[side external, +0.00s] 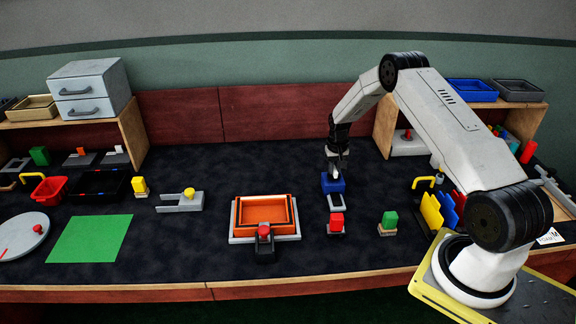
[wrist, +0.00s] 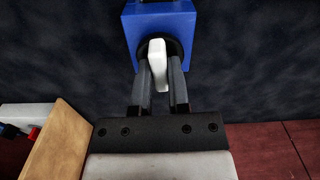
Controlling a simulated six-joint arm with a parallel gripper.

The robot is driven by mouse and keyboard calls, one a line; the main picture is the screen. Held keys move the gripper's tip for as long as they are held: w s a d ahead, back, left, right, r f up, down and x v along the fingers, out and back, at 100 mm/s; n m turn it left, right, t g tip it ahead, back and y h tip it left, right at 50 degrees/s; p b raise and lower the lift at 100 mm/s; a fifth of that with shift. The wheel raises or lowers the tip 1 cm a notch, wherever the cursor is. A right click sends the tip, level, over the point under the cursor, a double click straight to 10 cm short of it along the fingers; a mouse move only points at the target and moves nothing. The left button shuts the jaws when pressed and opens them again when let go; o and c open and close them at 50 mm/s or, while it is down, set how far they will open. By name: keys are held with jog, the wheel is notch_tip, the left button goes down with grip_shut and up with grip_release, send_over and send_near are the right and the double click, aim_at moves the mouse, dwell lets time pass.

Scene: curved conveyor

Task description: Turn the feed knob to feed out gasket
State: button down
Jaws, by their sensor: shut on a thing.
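The feed knob is a white bar-shaped handle (wrist: 158,66) on the top of a blue box (wrist: 181,22), seen in the wrist view. My gripper (wrist: 158,72) is shut on the knob, one dark finger on each side of it. A small grey frame-like piece (side external: 336,202) lies just in front of the box. I cannot tell whether any gasket shows.
A red-topped block (side external: 337,222) stands in front of the blue box. An orange tray (side external: 264,213) is to the left. Dark table around the box's left side is clear.

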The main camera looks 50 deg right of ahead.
aim_at(335, 169)
jog(key=shift+m, duration=0.5)
jog(key=c, duration=0.6)
grip_release()
jog(key=shift+r, duration=3.9)
